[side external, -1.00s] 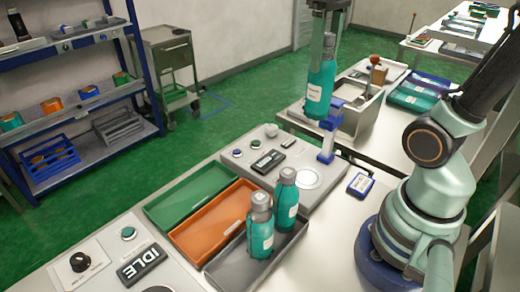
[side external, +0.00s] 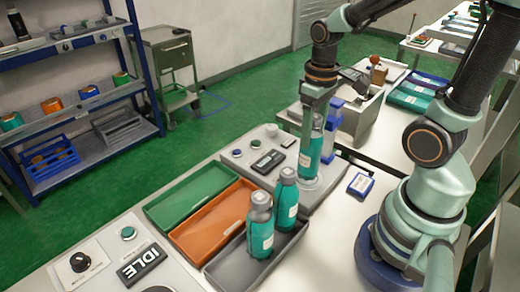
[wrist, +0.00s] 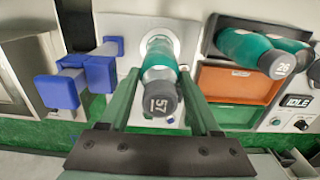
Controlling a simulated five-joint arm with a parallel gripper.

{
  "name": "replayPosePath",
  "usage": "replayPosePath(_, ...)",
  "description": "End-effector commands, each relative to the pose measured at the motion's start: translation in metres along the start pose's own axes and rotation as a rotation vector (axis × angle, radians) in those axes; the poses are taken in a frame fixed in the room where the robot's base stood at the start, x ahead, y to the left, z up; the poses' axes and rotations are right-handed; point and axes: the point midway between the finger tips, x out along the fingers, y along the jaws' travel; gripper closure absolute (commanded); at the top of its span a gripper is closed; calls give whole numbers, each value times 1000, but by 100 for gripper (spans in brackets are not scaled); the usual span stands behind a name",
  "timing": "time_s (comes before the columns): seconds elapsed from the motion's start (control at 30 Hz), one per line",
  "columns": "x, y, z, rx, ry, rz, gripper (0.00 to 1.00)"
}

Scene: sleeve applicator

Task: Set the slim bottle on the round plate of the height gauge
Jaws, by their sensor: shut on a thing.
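My gripper (wrist: 160,76) is shut on a teal bottle (side external: 311,155) with a grey cap marked 57 (wrist: 159,98). The bottle is upright over the round plate (side external: 311,183) of the height gauge. Its base is at or just above the plate; I cannot tell whether they touch. In the wrist view the pale plate (wrist: 173,38) shows around the bottle's lower end. The gauge's blue post (side external: 330,142) stands just beside the bottle. Two other teal bottles stand in the grey tray: one farther back (side external: 287,193), one nearer and wider (side external: 261,228).
The grey tray (side external: 222,273), orange tray (side external: 205,222) and green tray (side external: 188,192) lie left of the plate. A panel with an IDLE display (side external: 141,265) is at front left. A blue-edged box (side external: 361,184) lies right of the gauge.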

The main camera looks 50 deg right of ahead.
Motion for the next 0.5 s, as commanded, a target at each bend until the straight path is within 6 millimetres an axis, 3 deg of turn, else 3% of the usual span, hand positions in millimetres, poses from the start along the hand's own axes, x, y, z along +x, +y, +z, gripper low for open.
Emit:
replayPosePath(0.1,10,0,0,0,-1,0,100)
replayPosePath(0.5,13,0,0,0,0,0,100)
